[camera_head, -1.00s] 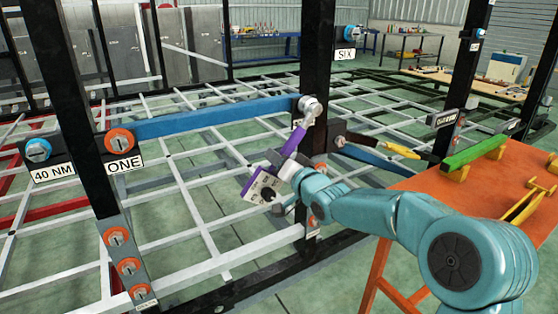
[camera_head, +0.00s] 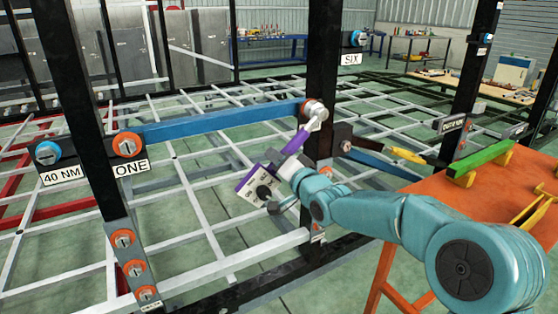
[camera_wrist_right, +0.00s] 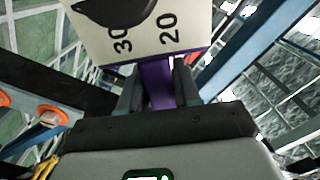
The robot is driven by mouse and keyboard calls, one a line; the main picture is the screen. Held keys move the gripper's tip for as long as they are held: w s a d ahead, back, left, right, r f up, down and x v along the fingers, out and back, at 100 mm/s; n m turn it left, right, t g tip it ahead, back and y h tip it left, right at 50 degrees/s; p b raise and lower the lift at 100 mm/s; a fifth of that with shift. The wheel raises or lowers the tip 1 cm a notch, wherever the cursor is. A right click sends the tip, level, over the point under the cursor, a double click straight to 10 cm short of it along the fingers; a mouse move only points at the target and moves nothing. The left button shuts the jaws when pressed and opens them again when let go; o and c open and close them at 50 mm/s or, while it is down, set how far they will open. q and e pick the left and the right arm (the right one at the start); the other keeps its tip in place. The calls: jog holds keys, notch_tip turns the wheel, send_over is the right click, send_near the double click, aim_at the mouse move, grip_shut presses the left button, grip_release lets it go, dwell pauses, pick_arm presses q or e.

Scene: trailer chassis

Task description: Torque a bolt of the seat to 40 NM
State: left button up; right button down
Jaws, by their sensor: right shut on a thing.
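My right gripper (camera_head: 275,177) is shut on a purple torque wrench (camera_head: 297,141). The wrench has a white dial plate (camera_head: 252,184) with a dark knob; in the wrist view, the plate (camera_wrist_right: 145,38) shows "30" and "20". The wrench's pale head meets an orange-ringed bolt (camera_head: 312,105) at the right end of the blue bar; whether it is fully seated is unclear. A blue-ringed bolt (camera_head: 47,152) is above the "40 NM" label (camera_head: 62,176). My left gripper is not in view.
Black posts (camera_head: 322,60) and a white-barred floor frame (camera_head: 190,265) surround the wrench. An orange table (camera_head: 430,200) with a green bar (camera_head: 482,157) stands right. Several orange bolts (camera_head: 134,268) are lower left.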

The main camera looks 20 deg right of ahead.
jog(key=shift+r, duration=0.25)
jog(key=shift+a+r+m, duration=0.35)
jog(key=shift+r+m, duration=0.1)
jog(key=shift+m, duration=0.05)
jog(key=shift+d+f, duration=0.1)
jog(key=shift+f, duration=0.1)
jog(key=shift+d+f+n, duration=0.2)
jog(key=shift+n, duration=0.1)
jog(key=shift+s+b, duration=0.1)
jog(key=shift+b, duration=0.25)
